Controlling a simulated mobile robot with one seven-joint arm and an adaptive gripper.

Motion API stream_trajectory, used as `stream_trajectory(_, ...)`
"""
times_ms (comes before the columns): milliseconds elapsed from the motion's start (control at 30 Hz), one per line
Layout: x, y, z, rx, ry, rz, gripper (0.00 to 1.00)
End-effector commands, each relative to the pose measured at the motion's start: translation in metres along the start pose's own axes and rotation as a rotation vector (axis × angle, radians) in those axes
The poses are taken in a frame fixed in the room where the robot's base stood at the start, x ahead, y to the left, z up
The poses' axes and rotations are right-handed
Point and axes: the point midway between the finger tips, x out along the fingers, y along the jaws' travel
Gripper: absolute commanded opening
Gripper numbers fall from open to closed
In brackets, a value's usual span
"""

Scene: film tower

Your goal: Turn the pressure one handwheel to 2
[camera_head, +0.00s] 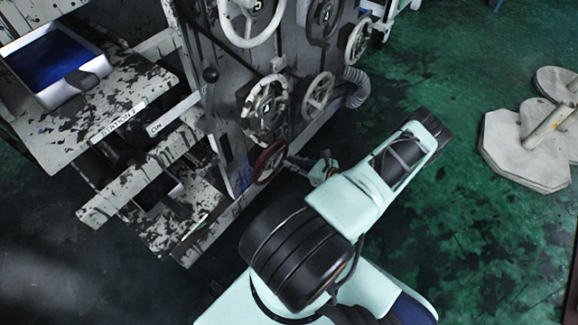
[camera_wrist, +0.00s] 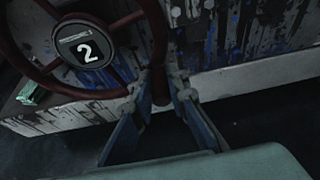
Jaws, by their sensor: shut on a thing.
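A dark red handwheel (camera_head: 269,162) sits low on the machine's side, and it fills the upper left of the wrist view (camera_wrist: 31,71). Its round dark hub (camera_wrist: 86,48) shows a white "2" on a black square. The number is slightly tilted. In the head view my gripper (camera_head: 297,162) reaches the wheel's right side from the right. No label reading pressure one is legible.
Several pale handwheels, one large (camera_head: 265,109) just above and a smaller one (camera_head: 318,92) to its right, stand close to the red wheel. A ribbed hose (camera_head: 356,87) is at right. A paint-stained shelf (camera_head: 130,192) juts out left. Green floor (camera_head: 450,220) is open at right.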

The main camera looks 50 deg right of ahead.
Motion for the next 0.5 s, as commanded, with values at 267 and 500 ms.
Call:
stream_trajectory(267,-0.0023,-0.0065,0.0029,-0.036,-0.001,-0.015,0.00)
stream_trajectory(500,-0.0024,-0.0075,0.0031,-0.042,-0.001,-0.017,0.00)
